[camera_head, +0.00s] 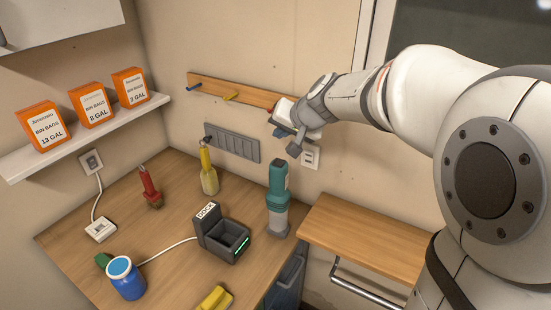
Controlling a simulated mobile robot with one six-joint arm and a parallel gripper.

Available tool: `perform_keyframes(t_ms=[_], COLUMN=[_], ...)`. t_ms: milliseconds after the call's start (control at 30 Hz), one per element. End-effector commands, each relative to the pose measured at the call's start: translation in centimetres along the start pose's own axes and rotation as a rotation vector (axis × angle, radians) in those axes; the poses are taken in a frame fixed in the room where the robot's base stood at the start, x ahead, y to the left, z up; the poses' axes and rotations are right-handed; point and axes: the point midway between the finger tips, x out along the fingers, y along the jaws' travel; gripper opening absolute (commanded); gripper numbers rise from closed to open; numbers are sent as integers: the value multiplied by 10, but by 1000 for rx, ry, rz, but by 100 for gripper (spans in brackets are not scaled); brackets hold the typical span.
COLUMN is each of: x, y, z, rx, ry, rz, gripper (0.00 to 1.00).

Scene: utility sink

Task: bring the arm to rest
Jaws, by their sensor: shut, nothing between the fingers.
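My arm reaches in from the right, and my gripper (293,150) hangs in the air in front of the back wall, above the counter. Its fingers look small and partly turned away; they are shut with nothing held. Below and slightly left of it, a teal handheld tool (278,183) with a pale, clear lower part stands upright at the counter's right edge. My gripper is apart from it.
The wooden counter (172,255) holds a black dock (222,238), a yellow bottle (208,178), a red bottle (151,190), a blue jar (125,281) and a yellow item (214,299). A peg rail (235,91) is behind my gripper. A shelf (85,133) carries orange boxes. A lower wooden surface (365,240) is bare.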

Motion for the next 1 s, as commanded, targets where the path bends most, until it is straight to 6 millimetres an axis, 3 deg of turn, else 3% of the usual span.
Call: perform_keyframes(t_ms=[167,267,367,600,700,833,1000], x=[-4,-18,-42,-103,-120,-135,-140], y=[2,11,29,96,120,140,147], z=[6,26,63,165,195,218,226], rx=[-10,-43,-99,-227,-260,-283,-290], ry=[-7,-38,-94,-245,-289,-322,-334], rz=[6,31,84,287,365,433,460], gripper=[0,0,0,0,0,0,0])
